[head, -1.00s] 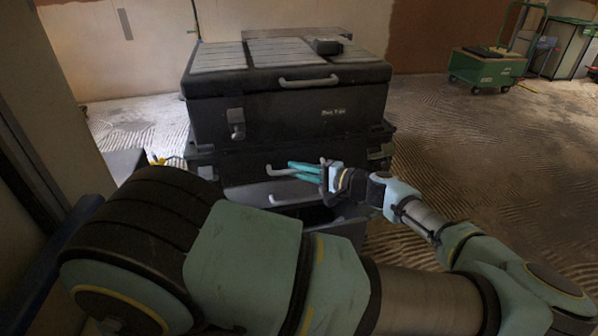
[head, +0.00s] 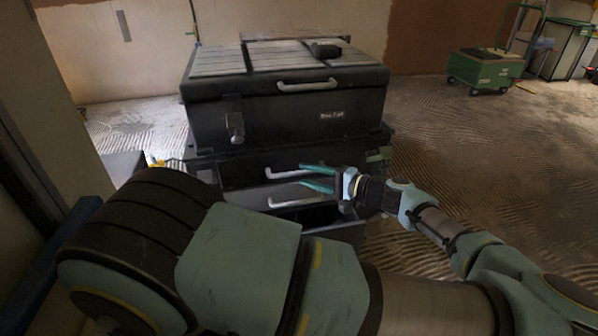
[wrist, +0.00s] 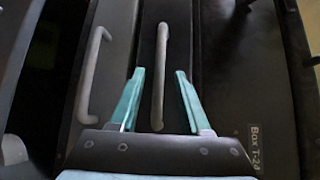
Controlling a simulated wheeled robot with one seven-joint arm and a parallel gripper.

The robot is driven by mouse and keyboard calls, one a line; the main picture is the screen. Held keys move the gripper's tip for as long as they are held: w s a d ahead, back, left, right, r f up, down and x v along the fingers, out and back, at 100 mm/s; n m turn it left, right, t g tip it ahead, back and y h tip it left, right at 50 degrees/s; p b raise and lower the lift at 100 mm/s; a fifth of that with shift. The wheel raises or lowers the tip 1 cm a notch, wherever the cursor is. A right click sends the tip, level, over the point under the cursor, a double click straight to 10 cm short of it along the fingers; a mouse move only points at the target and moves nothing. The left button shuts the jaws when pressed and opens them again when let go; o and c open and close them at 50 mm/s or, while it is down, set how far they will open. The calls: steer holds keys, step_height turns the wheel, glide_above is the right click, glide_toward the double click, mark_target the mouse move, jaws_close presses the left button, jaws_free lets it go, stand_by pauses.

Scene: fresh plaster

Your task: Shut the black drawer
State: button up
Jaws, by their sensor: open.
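A black tool chest stands ahead, with several black drawers below its big lidded top box (head: 290,115). In the head view, a low drawer (head: 345,232) is pulled out, its dark inside showing below two handled fronts. My arm hides much of it. The wrist view shows its dark inside (wrist: 48,70) at left and part of a pale handle (wrist: 14,150). My gripper (head: 303,175) is open in front of the upper front. In the wrist view, the upper bar handle (wrist: 161,70) appears between the fingers (wrist: 159,73); contact cannot be told. The other handle (wrist: 92,75) is left of them.
A dark object (head: 326,48) lies on the chest lid. A pale wall or panel (head: 62,90) stands close at left. A green cart (head: 486,68) is far back right. The ridged floor right of the chest is clear.

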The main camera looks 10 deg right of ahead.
steer(key=f+v, duration=0.1)
steer(key=v, duration=0.5)
steer(key=shift+s+d+r+p, duration=0.2)
steer(key=shift+d+r+p, duration=0.15)
steer(key=shift+r, duration=0.1)
steer(key=shift+s, duration=0.1)
